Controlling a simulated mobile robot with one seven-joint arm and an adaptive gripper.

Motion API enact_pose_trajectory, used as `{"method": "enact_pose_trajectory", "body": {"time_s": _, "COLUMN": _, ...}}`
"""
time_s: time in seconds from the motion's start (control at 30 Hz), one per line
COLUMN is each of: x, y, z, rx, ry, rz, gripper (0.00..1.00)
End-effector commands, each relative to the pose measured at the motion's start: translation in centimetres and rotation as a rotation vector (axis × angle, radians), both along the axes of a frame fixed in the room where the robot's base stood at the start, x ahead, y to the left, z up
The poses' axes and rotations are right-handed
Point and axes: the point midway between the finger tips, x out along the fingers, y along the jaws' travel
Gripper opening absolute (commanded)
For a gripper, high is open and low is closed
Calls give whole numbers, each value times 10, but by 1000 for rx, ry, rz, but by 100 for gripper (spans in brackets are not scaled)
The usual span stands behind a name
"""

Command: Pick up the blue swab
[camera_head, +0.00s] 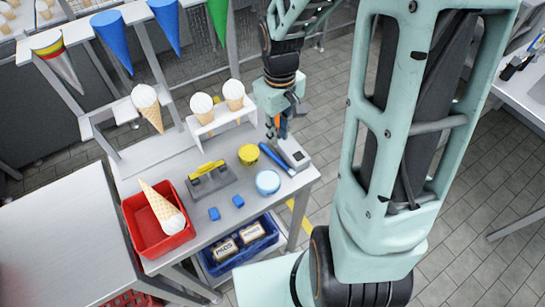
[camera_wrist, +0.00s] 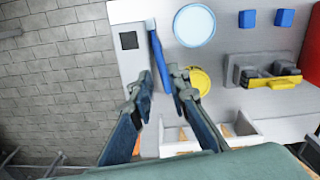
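The blue swab (camera_head: 277,160) is a long thin blue piece on the table, beside a grey box with a dark square (camera_head: 294,154). In the wrist view the blue swab (camera_wrist: 160,62) runs up the picture from near the fingertips. My gripper (camera_head: 278,133) is above the table's back right part, just behind the swab, pointing down. In the wrist view my gripper (camera_wrist: 160,80) has its two fingers apart, with the swab's near end showing in line with the gap. I see no grip on the swab. The exact height above it is hard to tell.
A yellow tub (camera_head: 249,154) and a light blue round lid (camera_head: 267,181) stand close to the swab. A grey holder with a yellow item (camera_head: 210,180), blue blocks (camera_head: 213,214) and a red crate (camera_head: 132,216) lie further left. A white cone rack (camera_head: 222,121) stands behind.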

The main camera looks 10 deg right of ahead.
Motion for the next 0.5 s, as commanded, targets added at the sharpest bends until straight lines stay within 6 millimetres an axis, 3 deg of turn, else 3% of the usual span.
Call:
{"method": "enact_pose_trajectory", "body": {"time_s": 0.23, "x": -1, "y": 0, "z": -39, "rx": 1, "ry": 4, "rz": 2, "gripper": 16}}
{"method": "enact_pose_trajectory", "body": {"time_s": 0.5, "x": -1, "y": -1, "z": -56, "rx": 0, "ry": 1, "rz": 0, "gripper": 16}}
